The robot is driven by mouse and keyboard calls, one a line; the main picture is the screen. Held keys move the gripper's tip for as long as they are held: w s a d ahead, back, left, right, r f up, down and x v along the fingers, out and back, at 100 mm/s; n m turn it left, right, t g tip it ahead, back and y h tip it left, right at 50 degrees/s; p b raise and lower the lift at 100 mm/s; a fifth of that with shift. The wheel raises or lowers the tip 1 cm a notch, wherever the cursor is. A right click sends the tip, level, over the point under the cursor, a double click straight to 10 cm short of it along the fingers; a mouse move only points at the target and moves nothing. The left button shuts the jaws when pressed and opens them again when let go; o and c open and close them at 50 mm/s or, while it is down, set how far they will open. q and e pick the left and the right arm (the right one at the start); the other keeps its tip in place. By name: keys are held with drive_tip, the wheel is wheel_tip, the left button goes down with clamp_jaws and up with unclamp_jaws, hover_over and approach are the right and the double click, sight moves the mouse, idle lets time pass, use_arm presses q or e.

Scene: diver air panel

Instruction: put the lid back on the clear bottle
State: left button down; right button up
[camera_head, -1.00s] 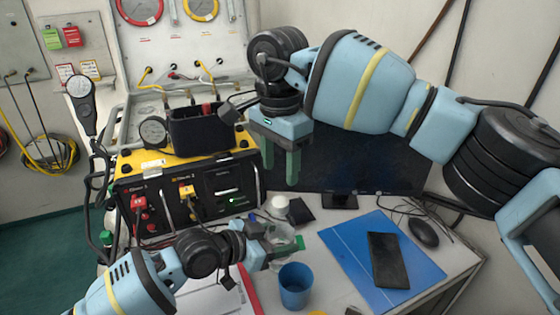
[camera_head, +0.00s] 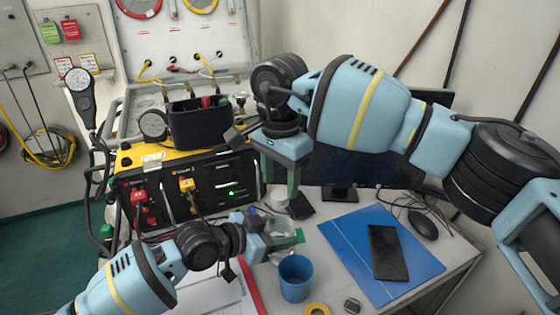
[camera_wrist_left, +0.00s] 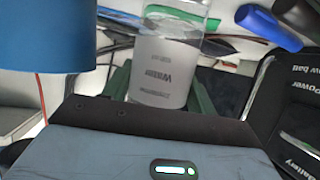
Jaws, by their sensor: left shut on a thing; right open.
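My left gripper (camera_head: 286,243) is shut on the clear bottle (camera_head: 283,229), low over the desk behind the blue cup. In the left wrist view the bottle (camera_wrist_left: 163,65) shows a pale printed label and sits between the green fingers. Its mouth is outside that view. A small white round piece (camera_head: 279,196), which looks like the lid, is on the desk behind the bottle, partly covered by my right gripper. My right gripper (camera_head: 281,183) is open, pointing down at this white piece. I cannot tell whether its fingers touch it.
A blue cup (camera_head: 295,278) stands just in front of the bottle; it is close in the left wrist view (camera_wrist_left: 45,38). A blue mat (camera_head: 345,238) with a dark tablet lies at right. The black-and-yellow air panel (camera_head: 215,182) stands at left. An orange tape roll (camera_head: 318,309) is at the front edge.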

drive_tip(key=shift+f, duration=1.45)
drive_tip(key=c, duration=1)
drive_tip(key=m, duration=0.4)
drive_tip(key=shift+m, duration=0.4)
drive_tip(key=m, duration=0.4)
drive_tip(key=shift+m, duration=0.4)
drive_tip(key=m, duration=0.4)
drive_tip(key=shift+m, duration=0.3)
drive_tip(key=m, duration=0.4)
drive_tip(key=o, duration=1.2)
drive_tip(key=shift+c, duration=0.2)
